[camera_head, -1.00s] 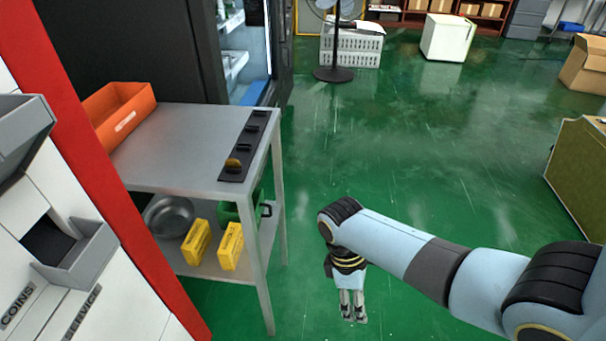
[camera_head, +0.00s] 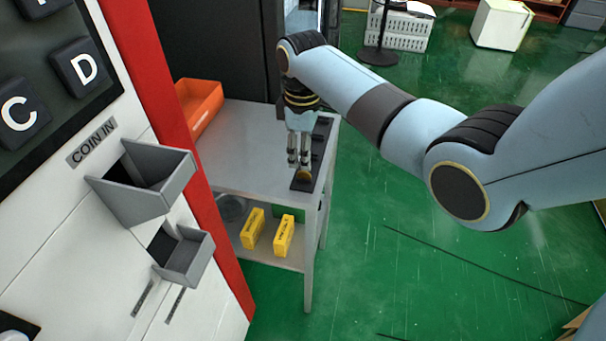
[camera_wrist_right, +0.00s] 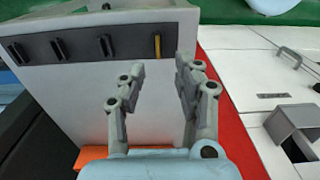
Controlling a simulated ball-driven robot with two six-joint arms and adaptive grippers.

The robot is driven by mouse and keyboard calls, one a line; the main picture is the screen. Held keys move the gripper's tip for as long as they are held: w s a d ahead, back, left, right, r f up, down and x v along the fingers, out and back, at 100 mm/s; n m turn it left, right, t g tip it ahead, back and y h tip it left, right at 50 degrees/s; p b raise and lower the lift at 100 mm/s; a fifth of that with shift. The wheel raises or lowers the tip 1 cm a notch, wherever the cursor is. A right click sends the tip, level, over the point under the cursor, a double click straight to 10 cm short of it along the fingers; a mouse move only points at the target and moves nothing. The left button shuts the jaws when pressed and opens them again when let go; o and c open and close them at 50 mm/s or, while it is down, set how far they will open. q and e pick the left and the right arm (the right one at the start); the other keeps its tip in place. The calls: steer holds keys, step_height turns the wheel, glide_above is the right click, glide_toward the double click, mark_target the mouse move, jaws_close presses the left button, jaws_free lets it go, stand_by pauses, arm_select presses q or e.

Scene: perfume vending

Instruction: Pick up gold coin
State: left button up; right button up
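The gold coin (camera_head: 304,175) stands on edge in the end slot of a black slotted holder (camera_head: 318,158) on the grey metal table (camera_head: 250,150). In the right wrist view the coin (camera_wrist_right: 157,46) shows as a thin upright gold edge, between and just beyond the fingertips. My right gripper (camera_head: 299,163) points down over the holder, close to the coin. In the wrist view the right gripper (camera_wrist_right: 160,66) is open, with a clear gap between its fingers and nothing held. My left gripper is not in view.
The red and white vending machine stands at left, with a grey COIN IN tray (camera_head: 165,190) and a smaller tray (camera_head: 190,262). An orange bin (camera_head: 200,103) sits on the table's left side. Two yellow boxes (camera_head: 284,236) are on the lower shelf. Green floor is open at right.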

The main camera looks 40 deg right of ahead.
mark_target(302, 171)
steer(key=f, duration=0.5)
steer(key=shift+w+f, duration=0.15)
steer(key=shift+w, duration=0.05)
steer(key=shift+c, duration=0.3)
jaws_close()
